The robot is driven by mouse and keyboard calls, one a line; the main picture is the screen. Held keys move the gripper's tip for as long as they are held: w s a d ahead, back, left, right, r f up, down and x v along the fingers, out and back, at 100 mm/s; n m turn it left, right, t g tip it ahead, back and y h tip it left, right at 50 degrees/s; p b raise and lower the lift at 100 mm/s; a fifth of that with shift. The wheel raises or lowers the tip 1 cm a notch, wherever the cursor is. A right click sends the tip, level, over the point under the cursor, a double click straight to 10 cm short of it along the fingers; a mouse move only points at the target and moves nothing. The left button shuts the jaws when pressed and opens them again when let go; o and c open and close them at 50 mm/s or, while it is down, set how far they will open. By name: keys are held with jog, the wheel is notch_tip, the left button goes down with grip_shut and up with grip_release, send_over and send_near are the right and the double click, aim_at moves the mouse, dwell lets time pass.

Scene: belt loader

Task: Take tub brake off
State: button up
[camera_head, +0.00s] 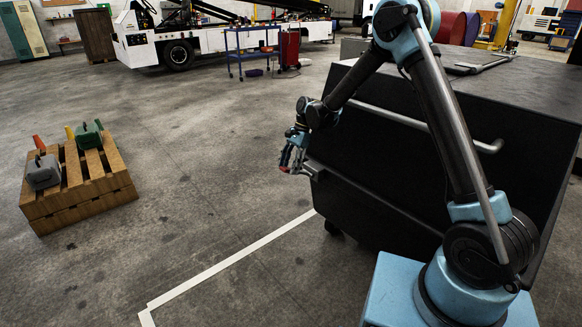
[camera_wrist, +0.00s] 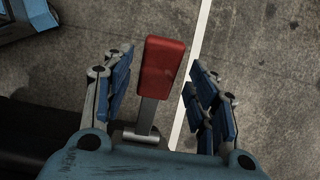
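The tub (camera_head: 450,125) is a large dark box on casters at the right, with a grey push bar (camera_head: 420,123) along its side. In the wrist view, a brake lever with a red grip (camera_wrist: 161,68) on a grey metal shank (camera_wrist: 146,117) points up the picture. My gripper (camera_wrist: 164,80) is open, its blue-padded fingers on either side of the red grip with gaps on both sides. In the head view, my gripper (camera_head: 292,157) is at the tub's left edge, beside a grey metal bracket (camera_head: 314,170); it partly hides the red grip.
A wooden pallet stack (camera_head: 85,185) with fuel cans (camera_head: 43,172) stands at the left. A white line (camera_head: 230,262) runs along the floor by the tub. A blue cart (camera_head: 252,50) and a white belt loader (camera_head: 215,40) stand behind. The floor between is clear.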

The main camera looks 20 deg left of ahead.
jog(key=shift+s, duration=0.1)
jog(key=v, duration=1.2)
jog(key=shift+d+f, duration=0.1)
